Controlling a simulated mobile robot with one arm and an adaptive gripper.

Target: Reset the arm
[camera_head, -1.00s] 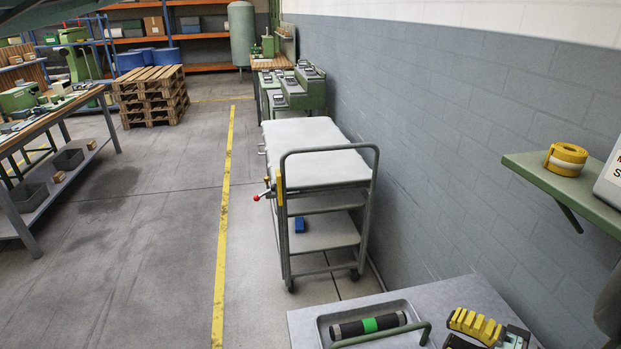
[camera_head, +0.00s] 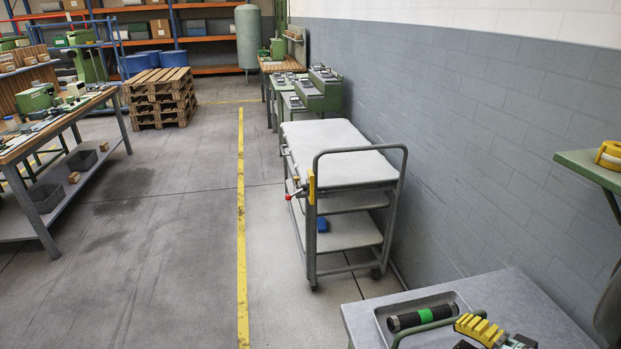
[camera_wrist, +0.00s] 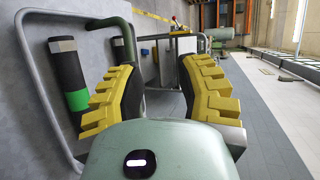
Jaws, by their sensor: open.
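My gripper (camera_head: 490,335) shows at the bottom right of the head view, beside a grey tray with a handle. Its yellow ribbed fingers are spread apart in the wrist view (camera_wrist: 158,88), with nothing held between them. A black cylinder with a green band (camera_head: 422,317) lies in the tray (camera_head: 378,316) on a grey tabletop. The cylinder also shows left of my fingers in the wrist view (camera_wrist: 68,78), apart from them. Most of my arm is out of view.
A grey cart (camera_head: 345,167) with a blue item (camera_head: 322,225) on its lower shelf stands ahead, near the wall. A green shelf (camera_head: 588,166) with a yellow roll (camera_head: 609,155) juts out at the right. Open floor (camera_head: 180,260) lies left of the cart.

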